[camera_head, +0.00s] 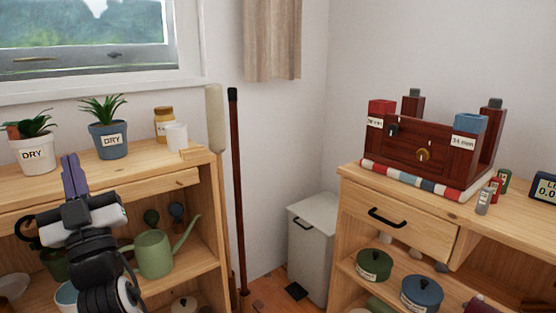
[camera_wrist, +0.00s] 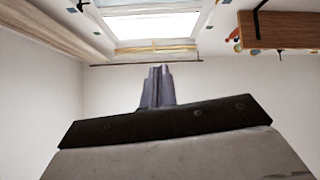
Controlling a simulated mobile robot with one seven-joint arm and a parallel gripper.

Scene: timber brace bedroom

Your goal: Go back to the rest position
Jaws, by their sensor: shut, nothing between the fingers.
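My gripper (camera_head: 74,176) is in the left of the head view, with its fingers pointing up in front of the left wooden shelf unit. Its fingers are shut with nothing between them. In the wrist view my gripper (camera_wrist: 157,85) points toward a bright skylight-like opening (camera_wrist: 158,25) and a pale wall. No object touches the fingers.
The left shelf unit (camera_head: 190,183) bears plants marked DRY, a blue one (camera_head: 110,140) close to my gripper, and a green watering can (camera_head: 155,253) below.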

